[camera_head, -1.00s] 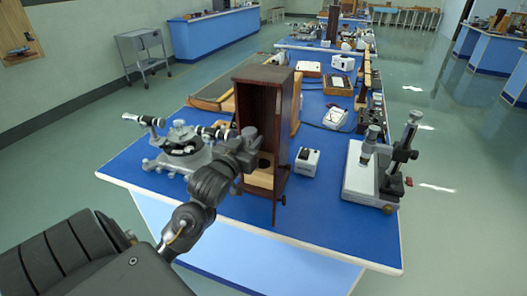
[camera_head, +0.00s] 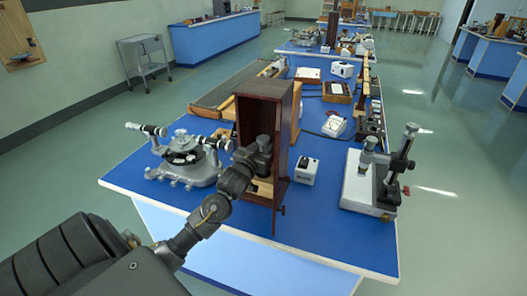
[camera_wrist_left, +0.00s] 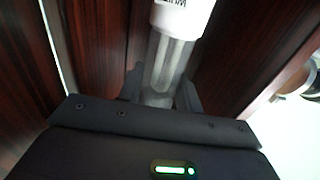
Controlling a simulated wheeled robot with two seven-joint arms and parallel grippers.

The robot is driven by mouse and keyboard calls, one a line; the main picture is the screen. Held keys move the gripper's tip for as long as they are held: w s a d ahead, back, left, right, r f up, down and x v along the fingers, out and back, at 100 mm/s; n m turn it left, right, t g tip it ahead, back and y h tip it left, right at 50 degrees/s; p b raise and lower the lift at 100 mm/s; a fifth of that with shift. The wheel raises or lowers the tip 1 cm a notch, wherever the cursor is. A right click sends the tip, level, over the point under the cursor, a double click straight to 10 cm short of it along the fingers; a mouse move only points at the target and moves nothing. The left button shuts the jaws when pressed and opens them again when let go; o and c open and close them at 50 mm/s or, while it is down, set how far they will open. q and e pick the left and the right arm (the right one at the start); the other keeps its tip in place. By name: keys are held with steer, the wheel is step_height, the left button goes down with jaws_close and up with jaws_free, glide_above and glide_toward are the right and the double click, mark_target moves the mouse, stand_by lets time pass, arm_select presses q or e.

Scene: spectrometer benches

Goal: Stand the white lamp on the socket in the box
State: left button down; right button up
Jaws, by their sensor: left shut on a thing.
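The tall dark wooden box (camera_head: 266,87) stands upright near the front of the blue bench, its open side facing me. My left gripper (camera_head: 262,158) reaches into its opening. In the left wrist view the left gripper (camera_wrist_left: 160,92) is shut on the lamp (camera_wrist_left: 183,14), which has a white end with printed letters and a clear grey body between the fingers. Reddish-brown box walls stand on both sides of it. In the head view the lamp is hidden by my gripper and arm. The socket cannot be made out; a pale wooden block (camera_head: 264,187) shows low in the box.
A grey spectrometer (camera_head: 183,160) stands left of the box. A small white unit (camera_head: 305,171) sits close to its right. A microscope-like stand (camera_head: 372,180) is farther right. The bench's front strip is clear.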

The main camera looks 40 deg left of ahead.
arm_select(q)
steer(key=shift+f, duration=0.7)
steer(key=shift+f+p, duration=0.15)
steer(key=shift+p, duration=0.2)
steer(key=shift+w+f, duration=0.15)
steer(key=shift+f, duration=0.05)
steer(key=shift+f, duration=0.1)
steer(key=shift+f, duration=0.1)
steer(key=c, duration=1)
jaws_free()
steer(key=shift+o, duration=0.2)
